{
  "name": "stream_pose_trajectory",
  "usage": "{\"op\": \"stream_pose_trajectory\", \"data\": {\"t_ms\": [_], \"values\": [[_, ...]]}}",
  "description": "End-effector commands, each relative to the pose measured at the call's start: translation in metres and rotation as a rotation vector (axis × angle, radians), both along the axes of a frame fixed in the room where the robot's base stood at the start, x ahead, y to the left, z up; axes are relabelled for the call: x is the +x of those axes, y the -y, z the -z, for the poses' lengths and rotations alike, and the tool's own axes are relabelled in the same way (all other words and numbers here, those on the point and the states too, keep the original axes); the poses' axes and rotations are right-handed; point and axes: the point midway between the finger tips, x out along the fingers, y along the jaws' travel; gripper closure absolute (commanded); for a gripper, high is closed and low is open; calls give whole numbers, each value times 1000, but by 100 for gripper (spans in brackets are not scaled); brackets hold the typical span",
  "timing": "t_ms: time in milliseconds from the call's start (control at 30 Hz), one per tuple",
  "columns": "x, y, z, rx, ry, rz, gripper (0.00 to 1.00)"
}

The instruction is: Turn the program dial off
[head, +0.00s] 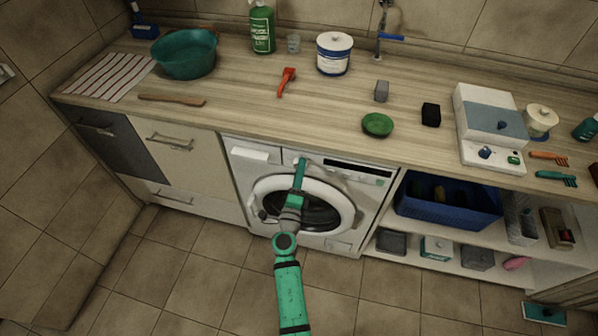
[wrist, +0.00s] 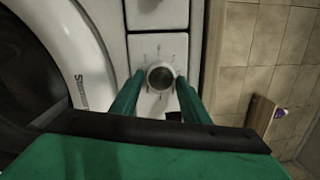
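The program dial (wrist: 160,76) is a round silver knob on a white panel with small marks around it. It shows in the wrist view, between the two green fingers of my gripper (wrist: 159,80). The fingers are apart, one on each side of the knob; I cannot tell whether they touch it. In the head view my gripper (head: 300,163) is at the upper front of the white washing machine (head: 243,168), and hides the dial. The pointer direction of the dial is not clear.
The washer's round door (head: 342,193) is below my gripper. The wooden counter (head: 225,110) overhangs above, with a green dish (head: 377,124) near its edge. Open shelves with a blue basket (head: 420,207) are to the right.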

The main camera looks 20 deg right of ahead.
Motion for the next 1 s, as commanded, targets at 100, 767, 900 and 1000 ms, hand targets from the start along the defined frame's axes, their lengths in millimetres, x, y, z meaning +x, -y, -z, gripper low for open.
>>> {"op": "stream_pose_trajectory", "data": {"t_ms": [100,767,900,1000], "values": [[0,0,0,1,0,0,45],[-50,-31,6,0,-2,-6,45],[-71,-41,8,1,-2,-4,45],[-82,-46,9,1,-2,-1,45]]}}
